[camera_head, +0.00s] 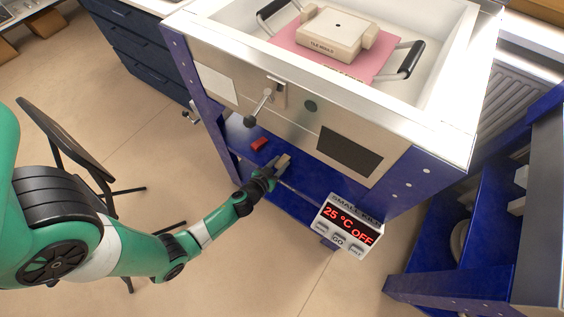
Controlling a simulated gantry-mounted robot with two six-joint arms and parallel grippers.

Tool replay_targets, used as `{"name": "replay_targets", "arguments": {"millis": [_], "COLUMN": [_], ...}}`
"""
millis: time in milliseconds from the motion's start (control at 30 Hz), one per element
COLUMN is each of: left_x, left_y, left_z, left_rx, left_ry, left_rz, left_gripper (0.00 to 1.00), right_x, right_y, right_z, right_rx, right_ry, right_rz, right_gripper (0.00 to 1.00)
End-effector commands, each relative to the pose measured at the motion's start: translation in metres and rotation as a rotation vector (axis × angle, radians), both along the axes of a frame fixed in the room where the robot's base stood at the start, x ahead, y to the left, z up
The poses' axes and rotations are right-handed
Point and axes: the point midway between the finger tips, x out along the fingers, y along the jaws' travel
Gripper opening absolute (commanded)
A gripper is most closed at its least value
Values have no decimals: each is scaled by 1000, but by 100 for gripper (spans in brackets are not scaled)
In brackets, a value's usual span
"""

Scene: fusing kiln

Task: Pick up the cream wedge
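A small cream block (283,160), which looks like the cream wedge, is on or just above the blue shelf under the kiln. My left gripper (273,172) reaches in from the left, with its fingertips at the near end of the cream block. The fingers are small and dark and partly overlap the block, so I cannot tell whether they are closed on it or only beside it. My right gripper is not in view.
A red block (260,144) lies on the blue shelf (302,205), left of the cream block. The kiln's steel front (300,108) overhangs the shelf. A controller (348,228) reading "25 °C OFF" stands at right. A pink board (305,58) carries a cream mold (333,32) inside the kiln.

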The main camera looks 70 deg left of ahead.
Motion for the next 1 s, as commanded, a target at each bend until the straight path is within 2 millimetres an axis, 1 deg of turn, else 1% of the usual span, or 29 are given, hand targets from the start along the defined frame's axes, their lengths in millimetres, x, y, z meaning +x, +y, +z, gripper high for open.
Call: {"name": "replay_targets", "arguments": {"millis": [33,100,200,467,633,733,833,867,967,1000], "left_x": [0,0,0,0,0,0,0,-5,-22,-30], "left_y": [0,0,0,0,0,0,0,-4,-17,-22], "left_z": [0,0,0,0,8,21,41,45,71,84], "left_rx": [0,0,0,-1,-2,0,-2,-2,-2,-1], "left_ry": [0,0,0,1,-1,0,-1,1,1,2], "left_rz": [0,0,0,0,1,0,1,0,-2,-2], "left_gripper": [28,15,0,0,0,0,0,0,0,0], "right_x": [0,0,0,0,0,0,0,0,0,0], "right_y": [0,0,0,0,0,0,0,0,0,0], "right_z": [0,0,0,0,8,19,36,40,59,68], "right_rx": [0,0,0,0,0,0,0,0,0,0], "right_ry": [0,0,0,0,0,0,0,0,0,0], "right_rz": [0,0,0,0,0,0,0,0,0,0], "right_gripper": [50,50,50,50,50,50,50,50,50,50]}}
